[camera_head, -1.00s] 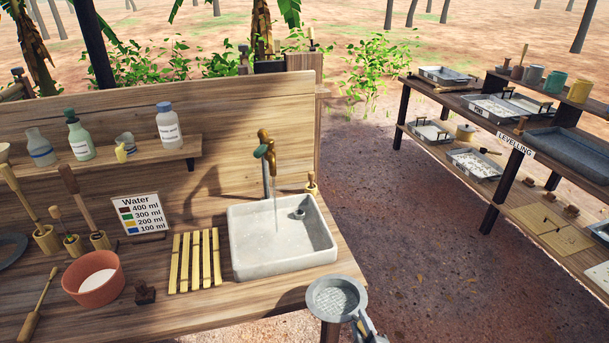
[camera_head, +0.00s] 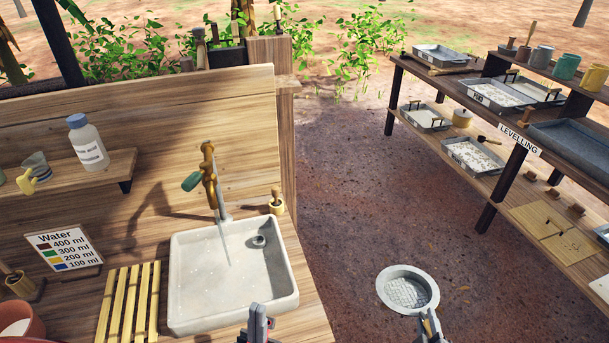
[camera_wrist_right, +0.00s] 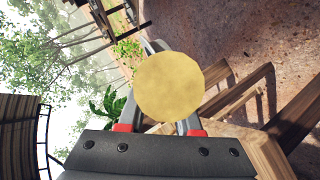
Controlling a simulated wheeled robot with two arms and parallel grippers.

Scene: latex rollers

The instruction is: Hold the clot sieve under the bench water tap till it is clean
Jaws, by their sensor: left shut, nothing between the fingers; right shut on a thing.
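The clot sieve (camera_head: 407,290) is a round grey pan with a mesh bottom. It is held out over bare ground, right of the bench and apart from the water. My right gripper (camera_head: 430,326) is shut on its handle; in the right wrist view a round tan end, likely the handle's, shows between the fingers (camera_wrist_right: 168,112). The brass tap (camera_head: 209,180) with a green lever stands over the pale sink (camera_head: 180,285), and a thin water stream falls into the sink. My left gripper (camera_head: 258,328) is shut and empty at the sink's front edge. No dirt is discernible on the mesh.
A slatted wooden rack (camera_head: 130,303) lies left of the sink, near the water sign (camera_head: 64,248). A wall shelf holds a white bottle (camera_head: 88,143). A wooden-topped pot (camera_head: 277,202) stands behind the sink's right corner. The levelling rack (camera_head: 517,140) stands at right; open ground lies between.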

